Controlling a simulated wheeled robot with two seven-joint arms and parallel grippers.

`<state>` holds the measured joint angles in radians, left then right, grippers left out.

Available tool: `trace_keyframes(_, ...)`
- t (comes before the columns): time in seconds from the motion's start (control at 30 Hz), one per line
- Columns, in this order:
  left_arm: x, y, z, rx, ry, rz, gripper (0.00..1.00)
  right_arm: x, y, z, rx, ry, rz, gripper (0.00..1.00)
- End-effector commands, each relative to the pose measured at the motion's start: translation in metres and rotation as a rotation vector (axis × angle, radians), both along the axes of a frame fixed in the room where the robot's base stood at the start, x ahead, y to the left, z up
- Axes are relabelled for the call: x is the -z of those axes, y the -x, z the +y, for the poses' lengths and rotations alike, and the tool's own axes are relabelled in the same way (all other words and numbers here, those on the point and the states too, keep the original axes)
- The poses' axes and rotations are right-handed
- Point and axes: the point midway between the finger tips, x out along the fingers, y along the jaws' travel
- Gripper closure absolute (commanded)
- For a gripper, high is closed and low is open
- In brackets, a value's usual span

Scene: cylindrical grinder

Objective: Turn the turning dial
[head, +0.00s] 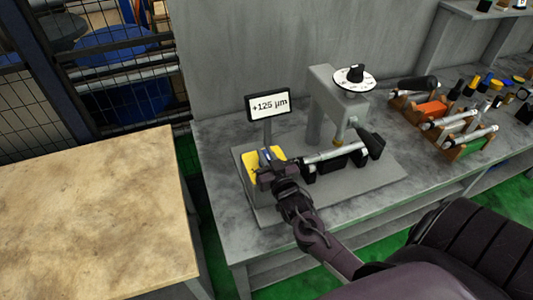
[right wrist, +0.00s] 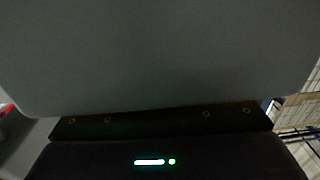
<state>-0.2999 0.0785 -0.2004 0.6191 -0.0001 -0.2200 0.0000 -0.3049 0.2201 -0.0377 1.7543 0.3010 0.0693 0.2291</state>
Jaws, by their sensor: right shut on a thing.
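A small grinder stands on a grey base plate (head: 375,183) on the bench. On top of its grey post (head: 322,110) is a white dial with a black knob (head: 352,76). A display (head: 268,105) beside the post reads +125 µm. A silver shaft (head: 335,153) lies in front of the post. My right gripper (head: 268,168) is at the left end of the shaft, beside a yellow block (head: 250,172), well below and left of the white dial. It is shut on a part there that its own body mostly hides. The right wrist view shows mainly a plain grey surface (right wrist: 160,55). My left gripper is out of view.
To the right on the bench lie orange holders with silver shafts (head: 432,108) and several coloured small parts (head: 490,85). A wooden-topped table (head: 90,220) stands at the left, apart from the bench. A mesh fence (head: 110,70) is behind it.

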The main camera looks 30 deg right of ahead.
Motion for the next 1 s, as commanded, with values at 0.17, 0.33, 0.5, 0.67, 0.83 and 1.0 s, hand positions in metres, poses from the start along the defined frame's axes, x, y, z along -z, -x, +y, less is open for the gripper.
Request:
trace_keyframes(0.17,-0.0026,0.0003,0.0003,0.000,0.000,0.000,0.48,-0.0005,0.0002,-0.0011,-0.109,0.004,0.001,1.00)
trace_keyframes(0.33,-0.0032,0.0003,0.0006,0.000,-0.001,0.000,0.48,0.0002,0.0001,0.0000,-0.182,0.002,0.000,1.00)
trace_keyframes(0.5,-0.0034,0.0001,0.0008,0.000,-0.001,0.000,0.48,0.0002,0.0000,0.0001,-0.219,0.000,0.000,1.00)
trace_keyframes(0.67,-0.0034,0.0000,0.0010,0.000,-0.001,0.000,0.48,0.0000,-0.0001,0.0005,-0.230,0.000,-0.001,1.00)
trace_keyframes(0.83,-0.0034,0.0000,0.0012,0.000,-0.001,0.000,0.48,0.0000,-0.0001,0.0006,-0.230,-0.001,-0.002,1.00)
trace_keyframes(1.0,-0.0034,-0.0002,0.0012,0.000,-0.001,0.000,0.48,-0.0002,-0.0002,0.0006,-0.230,-0.001,-0.002,0.78)
